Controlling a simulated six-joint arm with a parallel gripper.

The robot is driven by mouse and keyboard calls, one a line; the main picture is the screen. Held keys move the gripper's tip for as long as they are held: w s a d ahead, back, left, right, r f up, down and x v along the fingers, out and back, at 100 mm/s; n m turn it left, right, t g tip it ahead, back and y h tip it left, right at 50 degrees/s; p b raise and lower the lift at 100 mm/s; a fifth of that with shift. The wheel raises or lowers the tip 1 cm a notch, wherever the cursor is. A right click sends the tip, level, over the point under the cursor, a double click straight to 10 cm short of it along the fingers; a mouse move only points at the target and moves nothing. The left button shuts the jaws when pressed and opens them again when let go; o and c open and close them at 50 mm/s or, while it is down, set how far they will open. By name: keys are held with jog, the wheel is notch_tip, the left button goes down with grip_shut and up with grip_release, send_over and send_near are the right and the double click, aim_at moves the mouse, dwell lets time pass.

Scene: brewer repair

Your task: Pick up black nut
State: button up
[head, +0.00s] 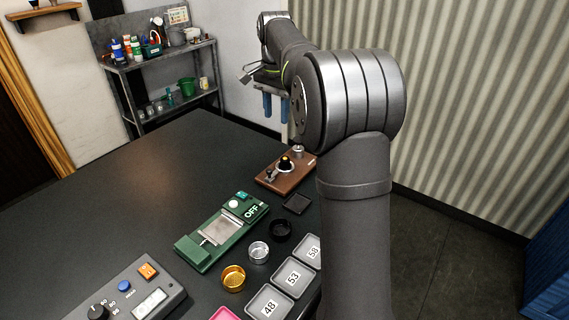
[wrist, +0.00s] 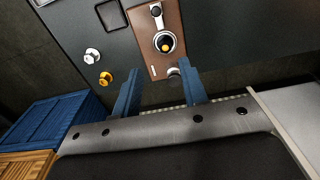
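I cannot pick out the black nut with certainty. A dark round part with an orange centre (head: 284,162) sits in a pale ring on the brown wooden base (head: 262,181); it also shows in the wrist view (wrist: 165,43), but I cannot tell whether it is a nut. A silver nut (wrist: 92,56) and a gold nut (wrist: 105,79) stand on the dark table left of that base in the wrist view. My gripper (wrist: 158,82) is open and empty, its blue fingers apart above the table's far edge. It also shows in the head view (head: 275,105).
Black (head: 280,229), silver (head: 258,251) and gold (head: 233,278) round cups stand beside numbered grey trays (head: 270,303). A green device (head: 205,239) marked OFF and a grey control box (head: 130,297) are nearby. The table's left rear is clear. My arm hides its right side.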

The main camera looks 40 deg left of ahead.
jog(key=shift+o, duration=0.9)
jog(key=m, duration=1.5)
send_over(285, 158)
jog(key=f, duration=1.2)
jog(key=shift+d, duration=0.3)
jog(key=f, duration=0.5)
jog(key=shift+a+f, duration=0.1)
jog(key=shift+a, duration=0.1)
grip_shut()
